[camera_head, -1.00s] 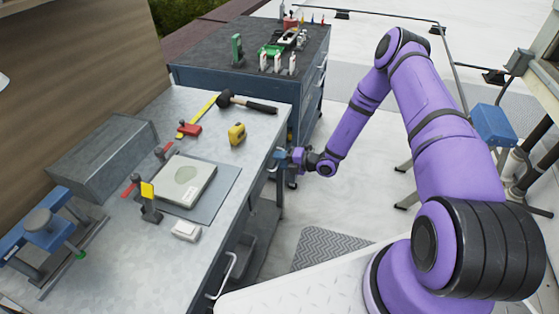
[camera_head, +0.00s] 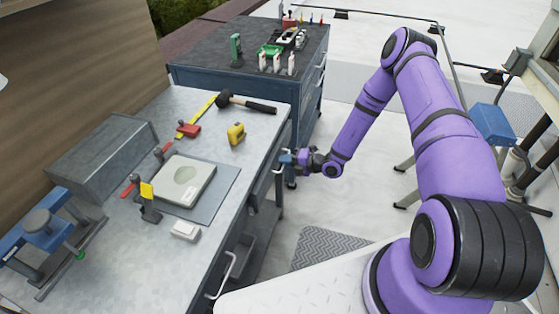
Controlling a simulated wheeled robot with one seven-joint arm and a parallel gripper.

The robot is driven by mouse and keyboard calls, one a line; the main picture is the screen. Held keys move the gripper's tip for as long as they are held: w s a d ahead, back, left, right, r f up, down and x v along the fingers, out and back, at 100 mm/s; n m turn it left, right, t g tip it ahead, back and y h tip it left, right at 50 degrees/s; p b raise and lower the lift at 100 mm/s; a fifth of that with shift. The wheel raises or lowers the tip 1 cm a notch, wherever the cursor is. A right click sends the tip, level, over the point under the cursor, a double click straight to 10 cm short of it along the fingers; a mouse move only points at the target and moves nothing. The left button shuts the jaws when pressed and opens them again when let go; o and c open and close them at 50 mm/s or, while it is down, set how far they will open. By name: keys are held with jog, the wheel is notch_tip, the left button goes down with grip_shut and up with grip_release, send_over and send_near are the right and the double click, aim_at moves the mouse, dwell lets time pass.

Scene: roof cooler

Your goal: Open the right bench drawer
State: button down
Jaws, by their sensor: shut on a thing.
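The grey metal workbench (camera_head: 215,235) runs along the left. The right bench drawer is at its far end, under the top, and its pale bar handle (camera_head: 279,169) shows at the bench's front edge. My gripper (camera_head: 284,160) reaches this handle from the aisle side and is shut on it. The fingertips are small in the view and partly cover the handle. The drawer front is mostly hidden under the bench top, so I cannot tell how far it stands out.
Another drawer handle (camera_head: 228,272) is nearer me on the bench. A hammer (camera_head: 245,103), a yellow tape measure (camera_head: 236,133) and a flat grey device (camera_head: 185,181) lie on top. A dark tool cabinet (camera_head: 235,75) stands beyond the bench. The aisle floor is clear around a grey mat (camera_head: 328,248).

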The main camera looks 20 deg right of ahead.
jog(key=f+v, duration=0.2)
jog(key=v, duration=1)
jog(key=d+f+v, duration=0.1)
jog(key=f+v, duration=0.2)
jog(key=v, duration=1)
jog(key=shift+s, duration=0.45)
jog(key=shift+d+f, duration=0.15)
jog(key=c, duration=1.2)
grip_release()
jog(key=v, duration=1)
jog(key=shift+s+d, duration=0.15)
jog(key=shift+d, duration=0.2)
